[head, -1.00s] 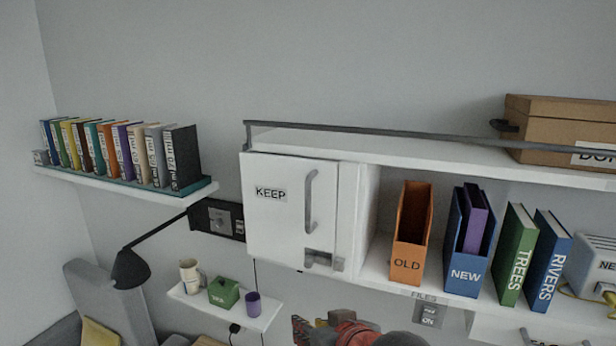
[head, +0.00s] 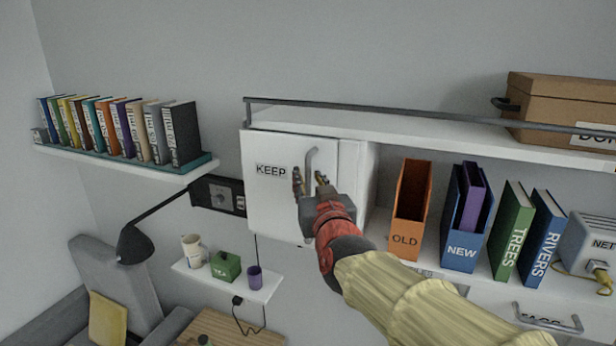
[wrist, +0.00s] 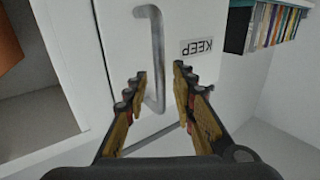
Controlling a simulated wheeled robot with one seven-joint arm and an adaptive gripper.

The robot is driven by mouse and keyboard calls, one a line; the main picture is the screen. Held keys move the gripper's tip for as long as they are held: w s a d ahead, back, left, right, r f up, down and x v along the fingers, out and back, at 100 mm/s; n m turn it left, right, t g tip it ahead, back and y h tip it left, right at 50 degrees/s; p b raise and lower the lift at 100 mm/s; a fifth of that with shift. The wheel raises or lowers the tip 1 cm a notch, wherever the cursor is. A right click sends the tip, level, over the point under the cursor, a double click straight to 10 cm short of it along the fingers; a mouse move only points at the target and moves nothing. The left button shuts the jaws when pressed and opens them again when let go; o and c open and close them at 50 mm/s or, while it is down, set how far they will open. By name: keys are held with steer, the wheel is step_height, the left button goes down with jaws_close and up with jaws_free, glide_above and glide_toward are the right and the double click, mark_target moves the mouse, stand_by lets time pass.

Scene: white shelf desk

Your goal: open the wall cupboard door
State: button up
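The white wall cupboard door (head: 268,205) is shut and bears a KEEP label (head: 271,171). Its grey vertical bar handle (head: 311,160) is on the door's right side; its lower part is hidden behind my gripper in the head view. My gripper (head: 311,181) is in front of the handle with its fingers spread. In the wrist view, my gripper (wrist: 160,75) is open, and the handle (wrist: 157,50) runs between the two fingers, nearer the left one. I see no finger closed on it. The door (wrist: 178,20) fills the middle there.
An orange OLD file box (head: 409,205) and a blue NEW box (head: 463,215) stand in the open shelf right of the cupboard. A bookshelf (head: 130,165) hangs left. A small shelf (head: 225,281) with mugs is below, near a black lamp (head: 134,243).

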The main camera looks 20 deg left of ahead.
steer(key=shift+w+a, duration=0.3)
steer(key=shift+w, duration=0.3)
steer(key=c, duration=0.3)
jaws_close()
